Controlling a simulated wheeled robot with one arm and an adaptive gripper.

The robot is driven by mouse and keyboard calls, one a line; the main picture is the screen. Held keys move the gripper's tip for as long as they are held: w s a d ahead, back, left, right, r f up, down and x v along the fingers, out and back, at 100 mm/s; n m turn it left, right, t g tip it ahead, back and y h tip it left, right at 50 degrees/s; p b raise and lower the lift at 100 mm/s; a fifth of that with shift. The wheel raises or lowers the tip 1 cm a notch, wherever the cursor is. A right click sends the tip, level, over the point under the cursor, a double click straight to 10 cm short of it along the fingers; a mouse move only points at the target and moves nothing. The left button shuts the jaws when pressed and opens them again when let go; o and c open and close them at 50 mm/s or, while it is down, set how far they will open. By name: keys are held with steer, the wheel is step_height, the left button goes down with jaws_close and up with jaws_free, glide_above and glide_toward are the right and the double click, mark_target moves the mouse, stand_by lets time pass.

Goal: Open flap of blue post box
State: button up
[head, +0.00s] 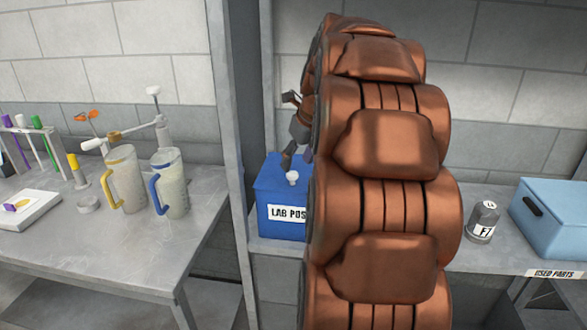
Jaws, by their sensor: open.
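The blue post box (278,199) stands on the grey bench in the middle of the head view. Its white label reads "LAB POS", with the rest hidden behind my copper-coloured arm. A white knob (292,178) shows at its upper front edge. My gripper (296,157) is dark grey, partly covered by my arm, and is open and empty. It points down over the top of the box, just behind the knob in the picture. I cannot tell whether it touches the box. The right part of the box and its flap are hidden by my arm.
A grey post (228,120) stands left of the box. The left table (130,255) holds yellow-handled (124,180) and blue-handled (170,183) jugs and a tube rack (30,145). Right of my arm are a grey canister (483,222) and a light-blue box (555,215).

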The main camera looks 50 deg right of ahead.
mark_target(292, 173)
steer(key=shift+p+x, duration=0.35)
steer(key=shift+x, duration=1.75)
jaws_close()
